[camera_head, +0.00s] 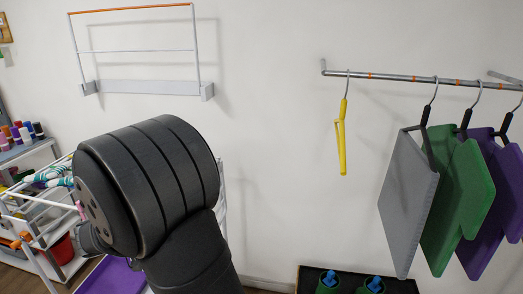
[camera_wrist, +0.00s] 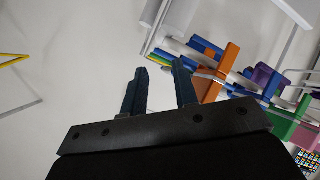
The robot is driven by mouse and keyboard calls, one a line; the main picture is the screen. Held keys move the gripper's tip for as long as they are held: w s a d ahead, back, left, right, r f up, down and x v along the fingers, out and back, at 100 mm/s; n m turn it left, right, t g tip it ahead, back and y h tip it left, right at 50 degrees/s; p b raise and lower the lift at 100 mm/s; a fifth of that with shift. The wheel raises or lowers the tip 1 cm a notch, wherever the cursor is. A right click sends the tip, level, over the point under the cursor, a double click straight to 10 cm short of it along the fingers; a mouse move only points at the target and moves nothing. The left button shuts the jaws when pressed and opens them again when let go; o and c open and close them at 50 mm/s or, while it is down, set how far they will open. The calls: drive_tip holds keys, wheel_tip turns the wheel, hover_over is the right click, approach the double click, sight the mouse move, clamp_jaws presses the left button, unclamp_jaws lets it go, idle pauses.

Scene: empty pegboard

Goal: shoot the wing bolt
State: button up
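I cannot make out a wing bolt in either view. My gripper (camera_wrist: 160,67) shows in the wrist view with its two dark fingers apart and nothing between them. Just beyond the right finger, an orange piece (camera_wrist: 221,72) and several blue bars (camera_wrist: 207,46) appear; whether they touch the finger is unclear. In the head view my dark arm fills the lower left and hides the fingers and part of the cart behind it.
A white cart (camera_head: 38,222) with coloured items stands at the left. A wall rack (camera_head: 150,87) hangs above. At the right, a metal rail (camera_head: 400,80) holds a yellow hanger (camera_head: 342,135) and grey (camera_head: 408,195), green (camera_head: 455,205) and purple panels. The wall between is clear.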

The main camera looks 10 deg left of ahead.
drive_tip(key=shift+o, duration=1.1)
drive_tip(key=s+a+f+n+t, duration=0.2)
drive_tip(key=s+f+n, duration=0.3)
drive_tip(key=s+n, duration=0.35)
drive_tip(key=s+a+f+n+t+y, duration=0.1)
drive_tip(key=s+a+f+n+t, duration=0.1)
drive_tip(key=s+f+n, duration=0.5)
drive_tip(key=s+a+f+n+t, duration=0.2)
drive_tip(key=s+n, duration=0.7)
drive_tip(key=n, duration=0.2)
drive_tip(key=w, duration=1.7)
drive_tip(key=shift+f, duration=0.2)
drive_tip(key=shift+s, duration=0.1)
drive_tip(key=shift+c, duration=0.3)
